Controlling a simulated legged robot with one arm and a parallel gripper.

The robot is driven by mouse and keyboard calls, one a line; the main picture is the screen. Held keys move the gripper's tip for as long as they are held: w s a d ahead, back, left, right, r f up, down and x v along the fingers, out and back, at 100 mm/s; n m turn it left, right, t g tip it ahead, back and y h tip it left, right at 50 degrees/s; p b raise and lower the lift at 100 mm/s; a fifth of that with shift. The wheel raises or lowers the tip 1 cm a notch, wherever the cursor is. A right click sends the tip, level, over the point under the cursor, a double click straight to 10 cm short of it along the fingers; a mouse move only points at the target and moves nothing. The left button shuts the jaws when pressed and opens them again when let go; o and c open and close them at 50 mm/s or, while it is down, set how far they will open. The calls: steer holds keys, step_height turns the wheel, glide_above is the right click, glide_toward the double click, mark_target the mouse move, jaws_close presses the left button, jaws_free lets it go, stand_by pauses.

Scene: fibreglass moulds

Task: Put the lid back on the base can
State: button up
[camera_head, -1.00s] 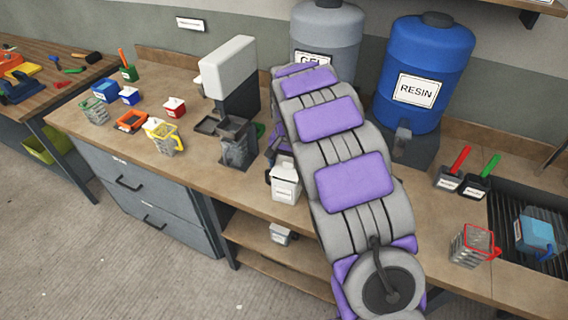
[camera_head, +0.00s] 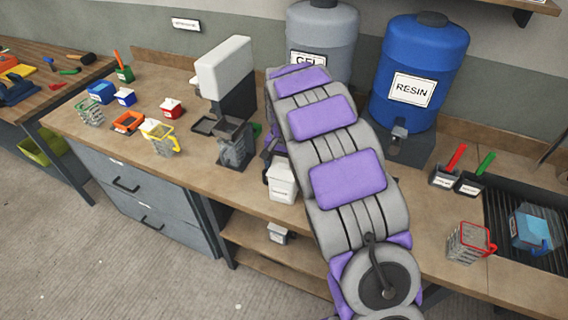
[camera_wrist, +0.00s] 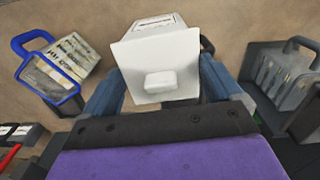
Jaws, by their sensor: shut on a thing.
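The base can (camera_head: 282,186) is a white, labelled box-shaped can, upright near the bench's front edge beside my arm. In the wrist view its labelled side (camera_wrist: 156,22) shows above the lid. The lid (camera_wrist: 160,60) is a white square plate with a block-shaped knob. My gripper (camera_wrist: 165,75) has one blue-grey finger on each side of the lid and is shut on it. The lid covers the can's top in this view; I cannot tell whether it sits fully down. In the head view my arm hides most of the gripper.
A dispenser (camera_head: 228,90) stands left of the can, with a dark mesh pot (camera_head: 235,148) at its foot. A yellow-handled pot (camera_head: 160,138) is farther left. The grey gel drum (camera_head: 322,40) and blue resin drum (camera_head: 418,65) stand behind. A red-rimmed pot (camera_head: 468,243) is right.

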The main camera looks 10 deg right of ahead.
steer(key=shift+a, duration=0.4)
steer(key=shift+d+p, duration=0.3)
steer(key=shift+d, duration=0.25)
steer(key=shift+a, duration=0.15)
steer(key=o, duration=0.7)
steer(key=shift+a, duration=0.1)
